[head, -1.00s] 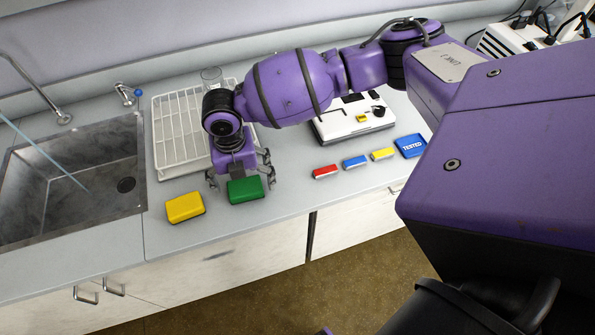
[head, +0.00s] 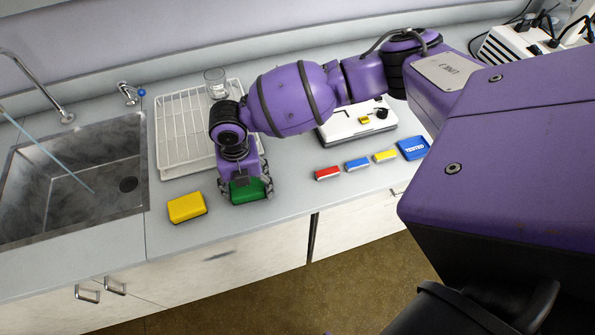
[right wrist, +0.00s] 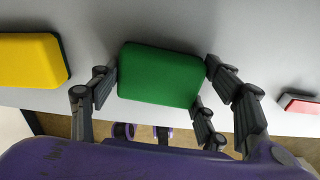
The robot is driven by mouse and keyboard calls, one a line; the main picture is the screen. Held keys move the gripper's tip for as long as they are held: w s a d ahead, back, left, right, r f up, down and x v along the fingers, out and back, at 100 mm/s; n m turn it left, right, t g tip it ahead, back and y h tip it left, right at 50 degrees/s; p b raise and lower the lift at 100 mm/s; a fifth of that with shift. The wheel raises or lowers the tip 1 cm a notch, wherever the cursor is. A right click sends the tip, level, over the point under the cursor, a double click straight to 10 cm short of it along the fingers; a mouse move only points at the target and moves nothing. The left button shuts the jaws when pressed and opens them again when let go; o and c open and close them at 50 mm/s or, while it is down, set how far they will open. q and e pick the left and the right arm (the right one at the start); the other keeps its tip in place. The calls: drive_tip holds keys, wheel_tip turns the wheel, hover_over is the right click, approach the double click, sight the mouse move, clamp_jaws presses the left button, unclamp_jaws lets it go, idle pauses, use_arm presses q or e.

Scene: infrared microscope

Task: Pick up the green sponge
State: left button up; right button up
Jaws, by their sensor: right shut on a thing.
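The green sponge (head: 249,192) lies near the counter's front edge in the head view. My right gripper (head: 246,187) reaches down over it, with fingers on its left and right sides. In the right wrist view the green sponge (right wrist: 160,75) sits between the fingers of the right gripper (right wrist: 160,82), which are shut on it. I cannot tell any gap between the sponge and the counter. My left gripper is not in view.
A yellow sponge (head: 187,207) lies just left. A white rack (head: 181,128) with a glass (head: 215,80) stands behind, and a sink (head: 70,180) is further left.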

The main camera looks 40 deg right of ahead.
sight(245, 189)
drive_tip(key=shift+r, duration=0.15)
drive_tip(key=shift+w+r, duration=0.1)
drive_tip(key=shift+r, duration=0.1)
drive_tip(key=r, duration=0.3)
drive_tip(key=shift+s+a+r, duration=0.25)
drive_tip(key=shift+a, duration=0.1)
drive_tip(key=s+a+r, duration=0.9)
drive_tip(key=shift+s+a+p, duration=0.15)
drive_tip(key=shift+a+p, duration=0.1)
drive_tip(key=shift+p, duration=0.1)
